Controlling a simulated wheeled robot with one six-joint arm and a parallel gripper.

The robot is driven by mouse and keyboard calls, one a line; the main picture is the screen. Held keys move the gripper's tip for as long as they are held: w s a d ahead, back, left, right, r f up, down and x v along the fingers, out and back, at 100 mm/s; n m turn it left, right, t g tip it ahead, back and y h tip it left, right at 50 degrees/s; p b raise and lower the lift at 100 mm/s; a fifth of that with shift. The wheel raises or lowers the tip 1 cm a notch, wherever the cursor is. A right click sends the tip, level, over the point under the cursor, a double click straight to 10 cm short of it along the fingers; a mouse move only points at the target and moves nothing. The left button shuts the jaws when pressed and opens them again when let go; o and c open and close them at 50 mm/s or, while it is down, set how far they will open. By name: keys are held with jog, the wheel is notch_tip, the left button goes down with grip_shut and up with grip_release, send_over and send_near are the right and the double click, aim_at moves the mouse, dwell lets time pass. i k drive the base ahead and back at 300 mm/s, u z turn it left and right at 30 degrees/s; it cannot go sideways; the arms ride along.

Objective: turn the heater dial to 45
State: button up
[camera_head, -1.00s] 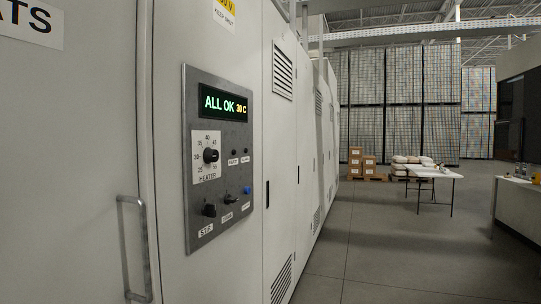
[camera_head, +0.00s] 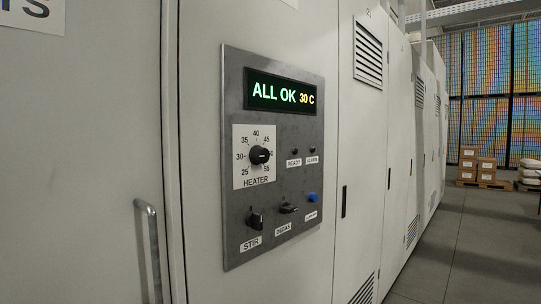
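The heater dial (camera_head: 260,155) is a black round knob on a white square scale plate (camera_head: 241,181) marked from 25 to 55 and labelled HEATER. It sits on the left of a grey control panel (camera_head: 234,100) on a pale cabinet. The knob covers part of the scale on its right, and its exact setting is too small to tell. The display (camera_head: 281,94) above reads ALL OK in green and 30 C in yellow. My gripper is not in view, and nothing touches the dial.
Below the dial are the STIR knob (camera_head: 255,220), another black knob (camera_head: 288,208) and a blue button (camera_head: 312,197). Two small dark lamps sit to the right. A door handle (camera_head: 151,250) juts out at left. Clear floor (camera_head: 452,250) runs along the cabinets toward stacked boxes (camera_head: 477,165).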

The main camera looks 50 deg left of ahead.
aim_at(258, 154)
jog(key=u, duration=0.65)
jog(key=i, duration=0.9)
jog(key=u, duration=0.85)
